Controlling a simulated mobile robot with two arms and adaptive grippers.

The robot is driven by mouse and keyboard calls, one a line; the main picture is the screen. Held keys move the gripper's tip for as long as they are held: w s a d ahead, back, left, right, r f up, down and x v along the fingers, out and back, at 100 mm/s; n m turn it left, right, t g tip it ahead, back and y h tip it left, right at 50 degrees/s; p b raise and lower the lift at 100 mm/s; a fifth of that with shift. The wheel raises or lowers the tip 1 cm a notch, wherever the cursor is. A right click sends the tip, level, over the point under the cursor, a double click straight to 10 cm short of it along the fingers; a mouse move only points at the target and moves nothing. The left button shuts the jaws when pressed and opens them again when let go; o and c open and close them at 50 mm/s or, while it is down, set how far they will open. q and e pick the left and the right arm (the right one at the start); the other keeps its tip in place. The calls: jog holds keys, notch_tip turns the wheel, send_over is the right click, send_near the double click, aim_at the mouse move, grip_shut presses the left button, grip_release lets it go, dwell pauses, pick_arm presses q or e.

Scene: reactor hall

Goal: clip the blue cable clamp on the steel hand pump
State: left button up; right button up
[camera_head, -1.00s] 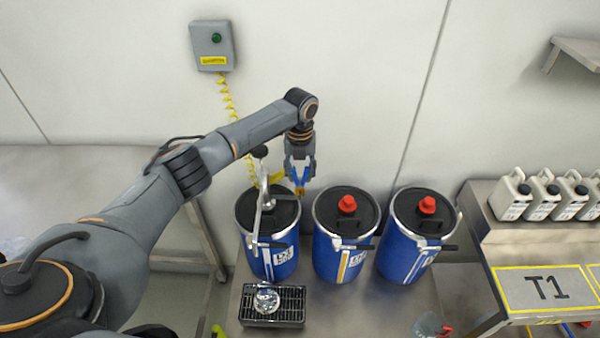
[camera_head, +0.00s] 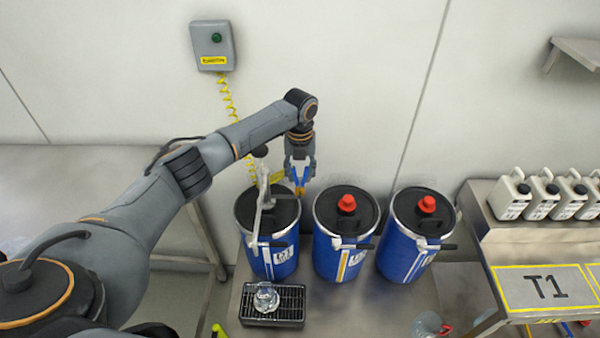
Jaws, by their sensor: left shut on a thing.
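My left gripper (camera_head: 300,178) is shut on the blue cable clamp (camera_head: 299,182), which hangs pointing down with a small orange part at its lower end. The steel hand pump (camera_head: 264,200) stands upright on the leftmost blue drum (camera_head: 268,255), with a black knob at its top and a long pipe down the drum's front. The gripper and clamp show just right of the pump, above the gap between the left and middle drums. I cannot tell whether the clamp touches the pump. My right gripper is not in view.
Two more blue drums with red caps, the middle one (camera_head: 345,255) and the right one (camera_head: 408,262), stand beside it. A grey box (camera_head: 213,46) with a coiled yellow cable hangs on the wall.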

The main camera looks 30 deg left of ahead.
pick_arm(q)
jog(key=shift+f, duration=0.45)
dwell(0.3)
jog(key=o, duration=1)
notch_tip(320, 180, up, 12)
jog(key=shift+r, duration=0.1)
